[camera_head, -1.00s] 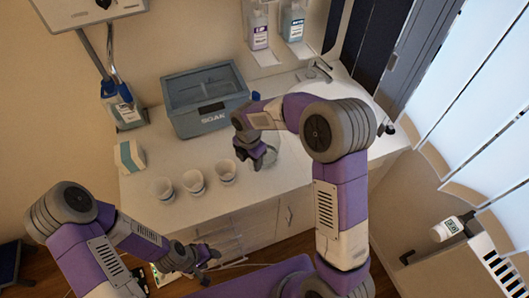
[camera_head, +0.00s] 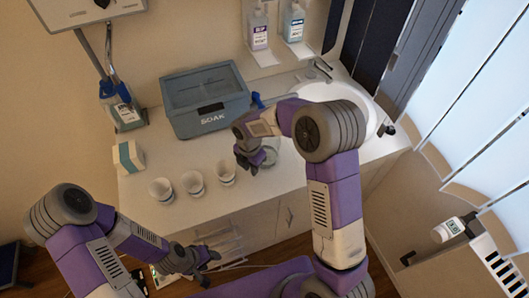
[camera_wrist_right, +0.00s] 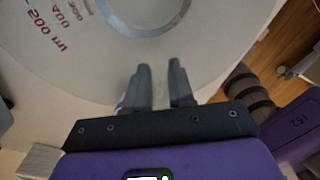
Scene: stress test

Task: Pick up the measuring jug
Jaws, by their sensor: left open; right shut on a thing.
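The clear measuring jug (camera_head: 270,153) is by the counter's front, partly hidden behind my right gripper (camera_head: 250,160) in the head view. In the right wrist view the jug (camera_wrist_right: 80,65) fills the upper left, with red volume marks and a round base ring. There my right gripper (camera_wrist_right: 160,92) has its two dark fingers close together, shut on the jug's clear material; which part they hold I cannot tell. Whether the jug touches the counter is unclear. My left gripper (camera_head: 204,257) is open and empty, low in front of the cabinet drawers.
Several white cups (camera_head: 193,183) stand left of the jug on the counter (camera_head: 240,203). A grey soak box (camera_head: 206,100) is behind, with a small white and teal box (camera_head: 128,157) at left. A sink (camera_head: 350,92) lies to the right. Pump bottles (camera_head: 259,28) hang on the wall.

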